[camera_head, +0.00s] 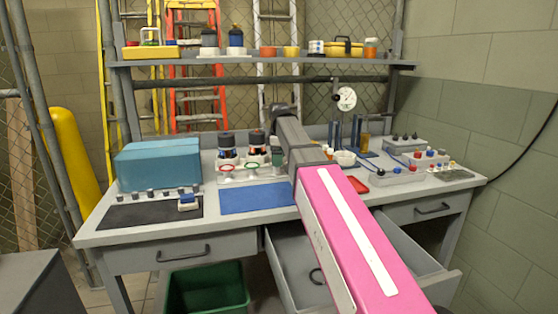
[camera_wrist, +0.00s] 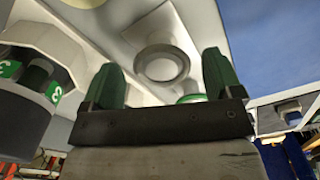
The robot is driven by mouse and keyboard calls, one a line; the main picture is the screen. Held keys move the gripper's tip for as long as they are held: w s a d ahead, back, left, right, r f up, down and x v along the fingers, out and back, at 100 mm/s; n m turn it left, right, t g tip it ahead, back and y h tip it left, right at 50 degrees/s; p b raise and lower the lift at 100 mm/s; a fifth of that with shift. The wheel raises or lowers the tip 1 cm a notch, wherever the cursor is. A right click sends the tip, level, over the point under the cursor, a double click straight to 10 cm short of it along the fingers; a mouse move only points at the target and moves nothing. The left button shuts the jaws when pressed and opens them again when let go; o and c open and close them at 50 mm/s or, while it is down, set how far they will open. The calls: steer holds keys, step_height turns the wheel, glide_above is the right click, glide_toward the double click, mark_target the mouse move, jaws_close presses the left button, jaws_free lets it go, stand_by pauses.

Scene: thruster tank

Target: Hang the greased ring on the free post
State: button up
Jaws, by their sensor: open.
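I cannot tell which ring is greased. Part of a green ring (camera_wrist: 190,98) shows behind my right finger in the wrist view. Upright blue posts (camera_head: 337,138) stand on the bench right of my arm; which is free cannot be told. My gripper (camera_wrist: 158,80) is open, with green fingers apart and nothing clearly held between them. In the head view it (camera_head: 277,152) is beside the right thruster, partly hidden by my arm.
Two dark-topped thrusters (camera_head: 227,145) stand close left of my gripper; one marked 3 (camera_wrist: 25,95) is near in the wrist view. A blue mat (camera_head: 250,198) lies in front. A white bowl (camera_head: 345,158) and grey blocks are at right.

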step_height(320, 180, up, 11)
steer(key=shift+r, duration=0.2)
stand_by(0.5)
